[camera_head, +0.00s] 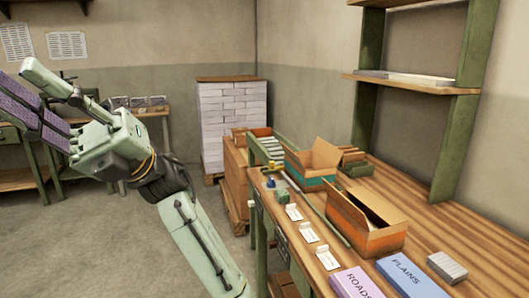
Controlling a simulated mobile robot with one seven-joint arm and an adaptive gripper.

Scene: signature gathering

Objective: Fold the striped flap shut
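Two open cardboard boxes stand on the wooden bench at right. The nearer box (385,240) has an orange stripe along its side, and its flaps stand open. A flap on its left side (346,212) leans outward, with a coloured band that I take for the striped flap, though I cannot be sure. The farther box (312,163) has a teal band and raised flaps. My gripper (32,108) is at the far left, raised over the floor, well away from both boxes. Its purple-faced fingers are seen side-on, and nothing is visibly held.
A purple ROADS box (355,283), a blue PLAINS box (408,277) and a grey block (447,267) lie at the bench's near end. Several small white cards line its left edge. A green shelf frame (465,100) rises behind. The floor (90,230) left of the bench is clear.

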